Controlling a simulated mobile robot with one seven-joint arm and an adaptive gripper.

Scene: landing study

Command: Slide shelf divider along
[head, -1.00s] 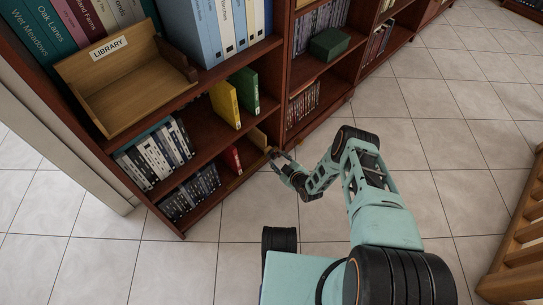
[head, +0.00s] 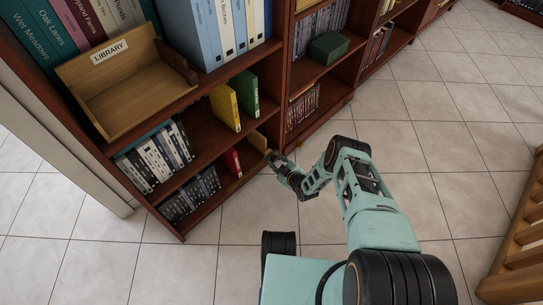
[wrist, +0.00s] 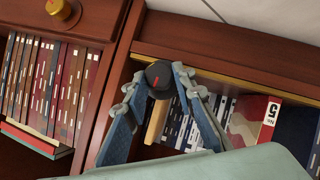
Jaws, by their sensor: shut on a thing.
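The shelf divider (head: 258,141) is a light wooden panel at the right end of a low shelf, next to the upright. In the wrist view its pale wood edge (wrist: 157,121) shows behind a dark round knob (wrist: 158,73) with a red mark. My gripper (head: 273,158) is at the shelf's front edge, at the divider. In the wrist view my gripper (wrist: 157,84) has its two blue fingers shut on the knob, one on each side. The fingers hide part of the divider and the shelf behind.
Several dark cases (head: 190,195) fill the shelf's left part. A brass-coloured strip (wrist: 228,76) runs along the shelf edge. Tiled floor is open at right.

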